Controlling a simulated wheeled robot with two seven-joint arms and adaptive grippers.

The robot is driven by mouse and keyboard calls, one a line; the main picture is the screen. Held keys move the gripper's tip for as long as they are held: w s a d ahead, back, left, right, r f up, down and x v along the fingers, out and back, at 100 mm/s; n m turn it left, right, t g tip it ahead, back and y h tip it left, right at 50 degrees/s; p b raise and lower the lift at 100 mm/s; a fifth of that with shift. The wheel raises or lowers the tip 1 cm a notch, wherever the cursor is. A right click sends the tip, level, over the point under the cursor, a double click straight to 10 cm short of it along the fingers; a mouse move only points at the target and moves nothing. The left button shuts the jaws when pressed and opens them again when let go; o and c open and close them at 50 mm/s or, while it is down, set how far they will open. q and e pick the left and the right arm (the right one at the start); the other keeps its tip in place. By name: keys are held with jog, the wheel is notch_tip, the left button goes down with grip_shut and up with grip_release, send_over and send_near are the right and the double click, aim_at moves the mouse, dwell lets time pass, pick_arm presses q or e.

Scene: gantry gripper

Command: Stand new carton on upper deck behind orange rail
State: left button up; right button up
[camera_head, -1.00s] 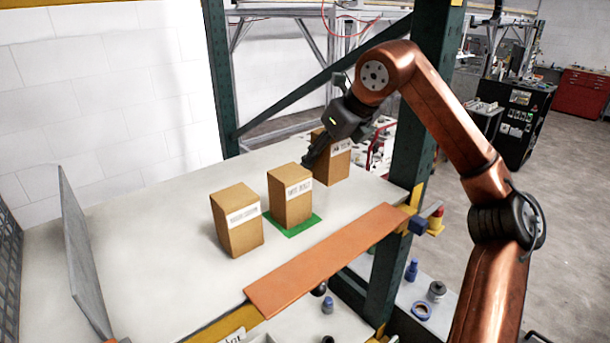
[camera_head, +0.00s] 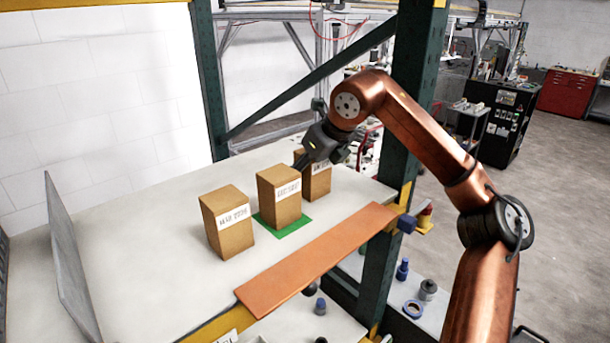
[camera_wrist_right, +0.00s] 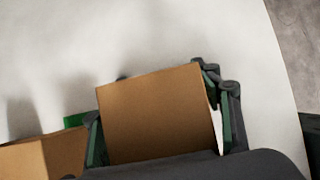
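My right gripper (camera_head: 305,160) is shut on a brown carton (camera_head: 318,182), the rightmost of three on the white upper deck (camera_head: 135,255). In the right wrist view this carton (camera_wrist_right: 150,115) fills the space between the fingers, slightly tilted in the picture. It looks upright, at or just above the deck, behind the orange rail (camera_head: 318,258); its base contact is not clear. The middle carton (camera_head: 280,205) stands on a green mat (camera_head: 292,227), just left of the held one. The left carton (camera_head: 228,225) stands apart from it. My left gripper is not in view.
A dark green post (camera_head: 400,150) with a yellow bracket rises at the deck's right end, close to my right arm. A grey upright panel (camera_head: 68,260) stands at the left. The deck between panel and cartons is clear. Bottles and tape lie on a lower shelf.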

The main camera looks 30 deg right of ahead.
jog(key=shift+o, duration=0.6)
jog(key=shift+s+r, duration=0.15)
jog(key=shift+s, duration=0.15)
jog(key=shift+w, duration=0.15)
jog(key=shift+r, duration=0.3)
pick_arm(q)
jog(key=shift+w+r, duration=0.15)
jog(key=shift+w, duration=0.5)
pick_arm(e)
jog(key=v, duration=1.1)
jog(key=shift+s+r, duration=0.25)
jog(key=shift+r, duration=0.05)
